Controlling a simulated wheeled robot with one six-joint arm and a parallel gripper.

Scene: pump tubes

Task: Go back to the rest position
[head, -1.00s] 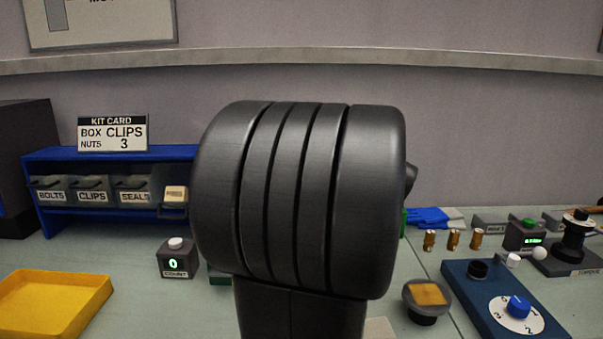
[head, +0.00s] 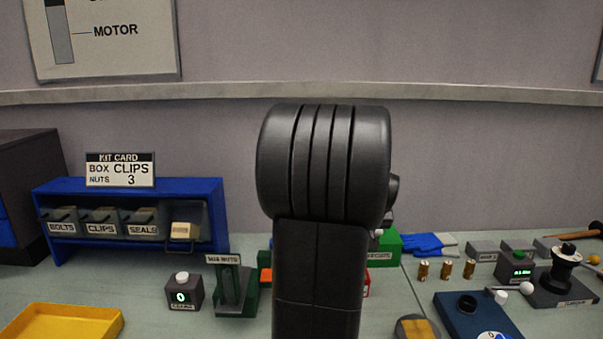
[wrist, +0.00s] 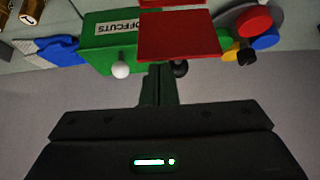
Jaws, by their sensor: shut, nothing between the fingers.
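My gripper (wrist: 160,88) shows in the wrist view as dark fingers closed together, with nothing between them. They point towards a green OFFCUTS box (wrist: 108,45) and a red block (wrist: 180,37); I cannot tell whether they touch either. In the head view my dark arm stands upright in the middle and hides the gripper. The green box (head: 387,246) shows partly behind the arm there.
A blue rack (head: 130,190) of labelled bins, a COUNT box (head: 183,291) and a yellow tray (head: 60,322) are at left. Blue gloves (head: 425,244), brass fittings (head: 447,270) and a blue dial box (head: 465,312) are at right.

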